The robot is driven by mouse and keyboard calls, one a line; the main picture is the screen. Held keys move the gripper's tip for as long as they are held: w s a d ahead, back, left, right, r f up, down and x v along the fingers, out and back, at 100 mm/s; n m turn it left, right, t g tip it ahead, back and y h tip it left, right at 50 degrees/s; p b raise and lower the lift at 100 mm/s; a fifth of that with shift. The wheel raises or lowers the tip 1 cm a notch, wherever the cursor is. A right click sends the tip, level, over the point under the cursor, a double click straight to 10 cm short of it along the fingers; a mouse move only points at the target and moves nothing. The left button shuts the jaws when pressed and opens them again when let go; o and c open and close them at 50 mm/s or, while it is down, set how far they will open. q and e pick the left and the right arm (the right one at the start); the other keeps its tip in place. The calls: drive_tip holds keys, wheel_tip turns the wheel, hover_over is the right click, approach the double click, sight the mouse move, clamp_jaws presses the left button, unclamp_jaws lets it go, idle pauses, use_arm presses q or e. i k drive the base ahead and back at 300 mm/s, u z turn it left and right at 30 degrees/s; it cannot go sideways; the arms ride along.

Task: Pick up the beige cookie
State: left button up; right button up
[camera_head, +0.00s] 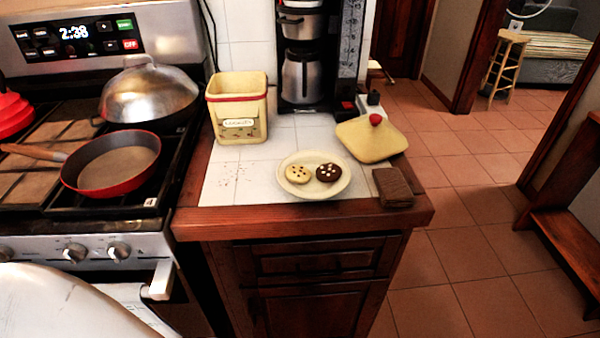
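The beige cookie (298,173) with small dark dots lies on a round cream plate (314,193) on the white tiled counter. A dark brown cookie (328,172) with pale dots lies close beside it, on its right. Neither of my grippers is in view, and nothing covers the beige cookie.
A cream cookie jar (238,110) stands open behind the plate to the left. Its lid (371,140) with a red knob lies at the right. A brown block-like item (392,188) sits at the counter's right edge. A coffee maker (302,70) stands behind; the stove with a red pan (111,165) is left.

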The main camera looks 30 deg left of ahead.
sight(298, 174)
drive_tip(key=z, duration=1.3)
drive_tip(key=i, duration=1.5)
drive_tip(key=u, duration=3.55)
